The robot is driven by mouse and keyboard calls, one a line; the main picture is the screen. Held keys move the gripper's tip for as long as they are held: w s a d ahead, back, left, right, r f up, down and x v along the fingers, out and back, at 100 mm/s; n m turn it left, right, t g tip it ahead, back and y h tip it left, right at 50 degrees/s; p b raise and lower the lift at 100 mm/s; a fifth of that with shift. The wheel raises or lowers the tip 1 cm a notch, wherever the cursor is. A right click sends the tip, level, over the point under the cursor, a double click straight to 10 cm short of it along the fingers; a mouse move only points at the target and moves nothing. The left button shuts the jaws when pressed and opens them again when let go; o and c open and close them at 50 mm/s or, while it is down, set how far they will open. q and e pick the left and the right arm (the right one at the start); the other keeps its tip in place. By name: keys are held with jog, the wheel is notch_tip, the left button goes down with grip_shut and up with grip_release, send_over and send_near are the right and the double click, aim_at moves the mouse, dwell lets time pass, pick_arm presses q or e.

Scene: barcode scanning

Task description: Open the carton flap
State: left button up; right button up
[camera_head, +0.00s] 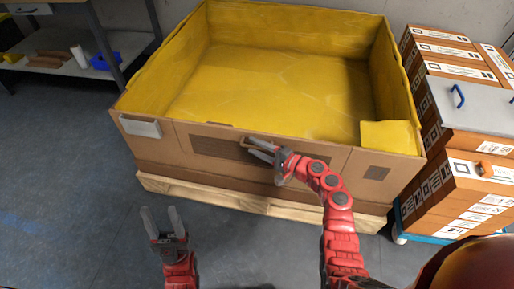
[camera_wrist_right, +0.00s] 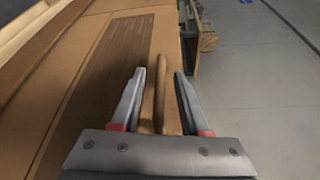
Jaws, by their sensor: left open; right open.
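The large brown carton (camera_head: 150,150) is lined with yellow and stands open-topped in the head view. A darker striped rectangle marks its front panel (camera_head: 212,148), which also shows in the right wrist view (camera_wrist_right: 115,55). My right gripper (camera_head: 250,146) is at the upper middle of this panel, fingers pointing left. In the right wrist view my right gripper (camera_wrist_right: 160,82) is open, with a brown rod-like handle (camera_wrist_right: 160,95) between its fingers, apart from both. My left gripper (camera_head: 160,212) is open and empty, low in front of the carton.
The carton sits on a wooden pallet (camera_head: 225,197). Stacked labelled boxes (camera_head: 432,190) stand close on its right, with a grey board (camera_head: 470,105) among them. A shelf (camera_head: 60,65) is at the back left. The grey floor (camera_head: 65,170) at left is clear.

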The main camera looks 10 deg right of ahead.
grip_shut()
dwell(1.4)
